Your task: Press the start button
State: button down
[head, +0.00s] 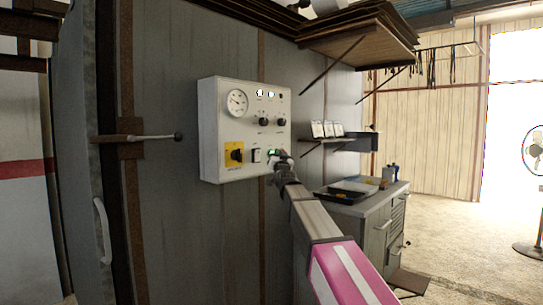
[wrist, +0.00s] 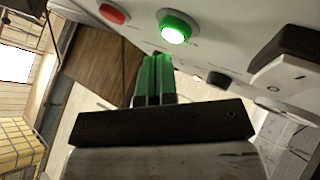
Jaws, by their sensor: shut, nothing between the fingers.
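The green button (wrist: 175,27) is lit and sits in a round collar on the white control box (head: 208,130). In the head view its green glow (head: 271,153) shows at the box's lower right, partly hidden by my gripper. Its label is too small to read. My gripper (head: 278,157) is shut and empty, its tips close to the panel. In the wrist view my gripper's fingers (wrist: 156,62) are together, tinted green by the light, and lie just below the button in the picture. I cannot tell if they touch the panel.
A red button (wrist: 113,13) sits beside the green one. A workbench with a tray (head: 342,193) stands to the right.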

jog(key=s+d, duration=0.1)
jog(key=d, duration=0.1)
jog(key=s+d, duration=0.2)
dwell(0.6)
dwell(0.5)
jog(key=s+d+f+g+h, duration=0.15)
jog(key=d+f+g, duration=0.25)
jog(key=f, duration=0.9)
jog(key=s+d+f+g+h, duration=0.1)
jog(key=s+d+f+g, duration=0.2)
jog(key=f, duration=0.9)
jog(key=s+d+f+g+h, duration=0.15)
jog(key=d+f+g, duration=0.3)
jog(key=f, duration=0.85)
jog(key=s+d+f+g, duration=0.3)
jog(key=s+f, duration=0.5)
jog(key=s+d+f+g+h, duration=0.1)
jog(key=s+d+f+g, duration=0.3)
jog(key=s+f, duration=0.4)
jog(key=s+d+f+g, duration=0.3)
jog(key=s+f+g, duration=0.1)
jog(key=s+f, duration=0.4)
jog(key=shift+s+d+f+h, duration=0.2)
jog(key=shift+s+d+h, duration=0.15)
jog(key=shift+s, duration=0.8)
